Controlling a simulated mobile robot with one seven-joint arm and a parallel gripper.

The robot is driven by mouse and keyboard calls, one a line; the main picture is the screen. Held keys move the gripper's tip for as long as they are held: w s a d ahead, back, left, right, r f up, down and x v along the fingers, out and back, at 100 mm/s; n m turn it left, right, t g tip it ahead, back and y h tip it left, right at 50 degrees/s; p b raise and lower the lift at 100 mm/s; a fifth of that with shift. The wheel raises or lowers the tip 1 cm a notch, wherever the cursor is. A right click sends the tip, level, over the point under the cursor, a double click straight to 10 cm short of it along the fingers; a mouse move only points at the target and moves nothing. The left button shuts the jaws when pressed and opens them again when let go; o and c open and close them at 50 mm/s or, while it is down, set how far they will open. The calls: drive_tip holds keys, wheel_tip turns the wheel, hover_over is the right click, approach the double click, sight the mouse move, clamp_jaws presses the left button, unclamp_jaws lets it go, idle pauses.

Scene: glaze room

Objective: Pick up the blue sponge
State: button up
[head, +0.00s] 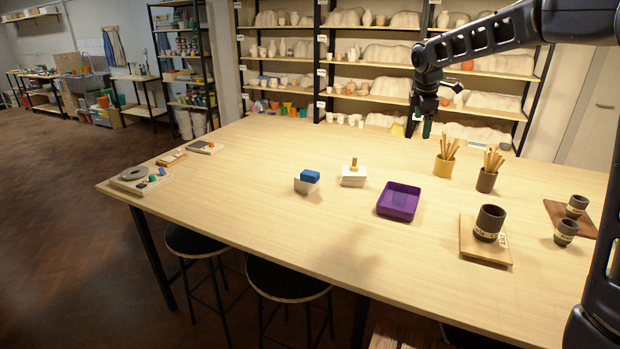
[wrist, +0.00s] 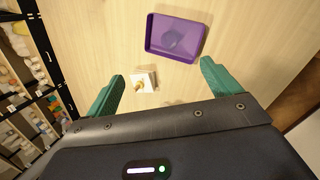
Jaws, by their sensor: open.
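The blue sponge (head: 310,175) rests on top of a small white block (head: 306,186) at the middle of the table in the head view. It does not show in the wrist view. My gripper (head: 427,130) hangs above the far side of the table, to the right of the sponge and well apart from it. In the wrist view my gripper (wrist: 163,82) has its two green fingers spread wide with nothing held between them.
Another white block (head: 353,180) with a yellow and brown piece on top stands right of the sponge. A purple tray (head: 384,208) lies further right. Tool pots (head: 443,167), dark cups (head: 490,222) on boards, and a scale (head: 141,181) also stand here. The table's front is clear.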

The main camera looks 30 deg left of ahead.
drive_tip(key=w+a+f+n, duration=0.1)
drive_tip(key=a+f+n, duration=0.2)
drive_tip(key=a, duration=0.7)
drive_tip(key=a+f+n, duration=0.4)
drive_tip(key=a, duration=0.6)
drive_tip(key=n, duration=0.7)
approach(310, 172)
drive_tip(key=shift+t, duration=0.3)
drive_tip(key=x, duration=1)
drive_tip(key=shift+s+f, duration=0.15)
drive_tip(key=shift+s, duration=0.2)
drive_tip(key=shift+c, duration=0.4)
drive_tip(key=c, duration=1)
